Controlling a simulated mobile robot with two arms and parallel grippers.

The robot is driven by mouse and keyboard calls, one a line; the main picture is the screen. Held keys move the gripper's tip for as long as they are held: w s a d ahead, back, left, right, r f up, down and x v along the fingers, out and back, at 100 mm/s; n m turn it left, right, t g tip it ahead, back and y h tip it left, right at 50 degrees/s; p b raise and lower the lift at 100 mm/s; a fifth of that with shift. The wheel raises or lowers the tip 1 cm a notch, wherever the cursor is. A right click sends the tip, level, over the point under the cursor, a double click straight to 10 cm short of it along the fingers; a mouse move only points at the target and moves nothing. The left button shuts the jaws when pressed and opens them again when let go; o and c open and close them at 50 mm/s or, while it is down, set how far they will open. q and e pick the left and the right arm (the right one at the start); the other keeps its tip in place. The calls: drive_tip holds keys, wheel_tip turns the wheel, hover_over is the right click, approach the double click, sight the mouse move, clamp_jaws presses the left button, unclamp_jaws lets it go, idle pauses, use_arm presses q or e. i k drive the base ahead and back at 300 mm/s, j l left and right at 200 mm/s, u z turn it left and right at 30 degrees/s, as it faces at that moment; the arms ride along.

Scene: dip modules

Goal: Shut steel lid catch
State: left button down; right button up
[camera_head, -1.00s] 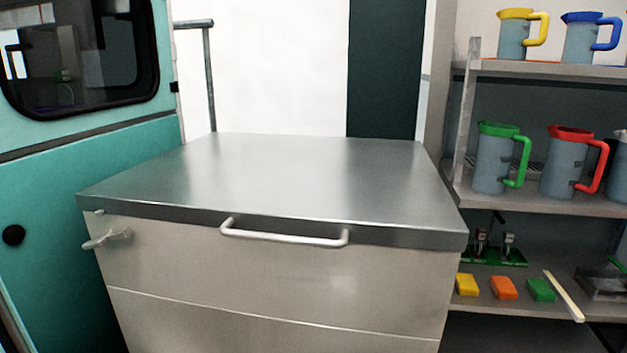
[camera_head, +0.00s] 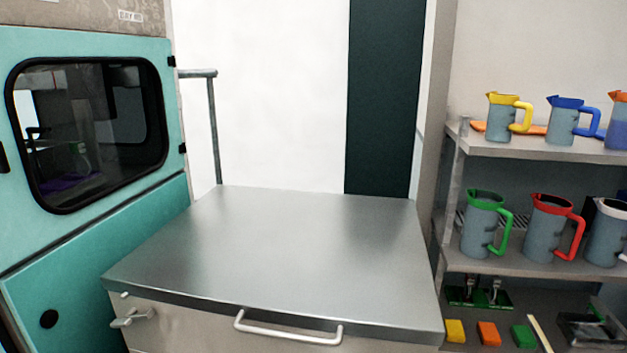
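A steel chest stands in front of me with its flat steel lid (camera_head: 285,255) lying down on it. A light bar handle (camera_head: 288,332) runs along the lid's front edge. A small metal lid catch (camera_head: 132,318) sticks out from the chest's front at its left end, just below the lid's edge. From here I cannot tell whether the catch is engaged. Neither of my grippers shows in the head view.
A teal door (camera_head: 100,190) with a dark window stands close on the left. Shelves (camera_head: 520,146) on the right hold jugs with coloured rims, including a green one (camera_head: 485,225), and small coloured blocks below. The lid's top is clear.

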sight(124, 321)
drive_tip(key=j+u, duration=0.1)
drive_tip(key=u, duration=0.35)
drive_tip(key=j+u, duration=0.1)
drive_tip(key=u, duration=0.35)
